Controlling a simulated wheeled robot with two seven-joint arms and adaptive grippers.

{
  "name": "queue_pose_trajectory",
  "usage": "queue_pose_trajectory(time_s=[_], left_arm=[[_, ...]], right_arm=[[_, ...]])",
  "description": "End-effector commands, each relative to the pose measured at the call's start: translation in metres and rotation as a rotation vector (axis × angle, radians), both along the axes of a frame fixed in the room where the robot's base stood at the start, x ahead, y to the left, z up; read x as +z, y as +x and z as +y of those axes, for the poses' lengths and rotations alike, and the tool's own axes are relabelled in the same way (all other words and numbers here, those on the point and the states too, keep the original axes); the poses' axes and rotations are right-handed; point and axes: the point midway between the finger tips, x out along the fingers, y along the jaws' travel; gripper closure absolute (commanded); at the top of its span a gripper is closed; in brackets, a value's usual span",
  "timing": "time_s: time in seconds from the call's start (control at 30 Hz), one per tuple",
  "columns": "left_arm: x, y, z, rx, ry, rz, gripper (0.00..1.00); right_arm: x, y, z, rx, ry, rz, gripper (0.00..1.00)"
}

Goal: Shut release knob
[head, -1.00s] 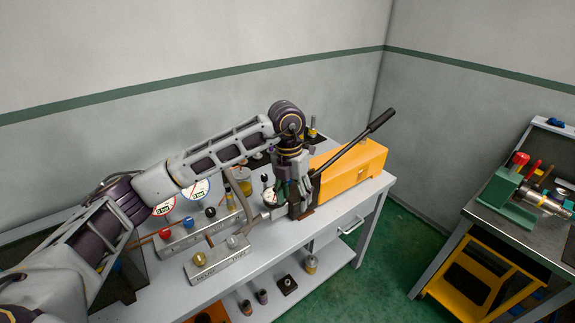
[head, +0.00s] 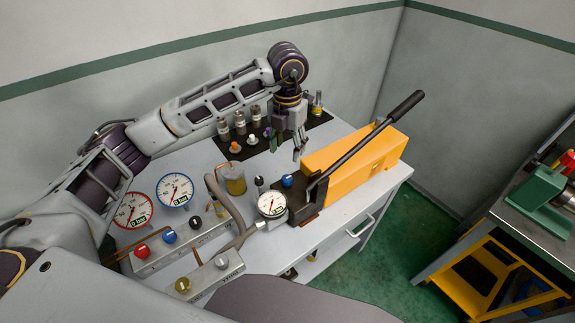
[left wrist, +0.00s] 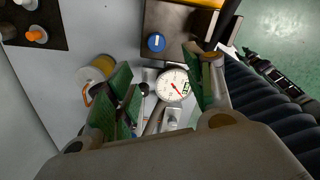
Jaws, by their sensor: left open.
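A blue knob (head: 287,180) sits on the dark block at the near end of the orange pump (head: 350,160). It also shows in the left wrist view (left wrist: 156,42), with a white mark on its face. The pump's long black lever (head: 365,140) slants up to the right. My left gripper (head: 290,150) hangs above and behind the blue knob, open and apart from it. In the left wrist view my left gripper (left wrist: 167,80) has its green-padded fingers spread, with nothing between them. The knob lies beyond the fingertips. My right gripper is not in view.
A round gauge (head: 271,204) stands beside the pump block. A manifold (head: 180,245) carries red, blue and black knobs and two larger gauges. A jar (head: 233,180) of amber liquid and a black mat (head: 245,150) of fittings lie left of the gripper. The bench's right front is clear.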

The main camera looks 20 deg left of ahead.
Motion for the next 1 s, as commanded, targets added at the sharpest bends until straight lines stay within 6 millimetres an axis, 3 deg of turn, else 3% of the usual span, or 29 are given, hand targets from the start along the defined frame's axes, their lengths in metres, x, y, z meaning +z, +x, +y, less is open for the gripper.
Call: queue_pose_trajectory(time_s=[0.67,1.0], left_arm=[[-0.002,0.000,0.001,0.001,0.002,0.000,0.47],[-0.030,-0.001,0.001,0.002,0.002,0.001,0.47]], right_arm=[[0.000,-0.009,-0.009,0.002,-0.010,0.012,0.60],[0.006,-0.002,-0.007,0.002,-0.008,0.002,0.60]])
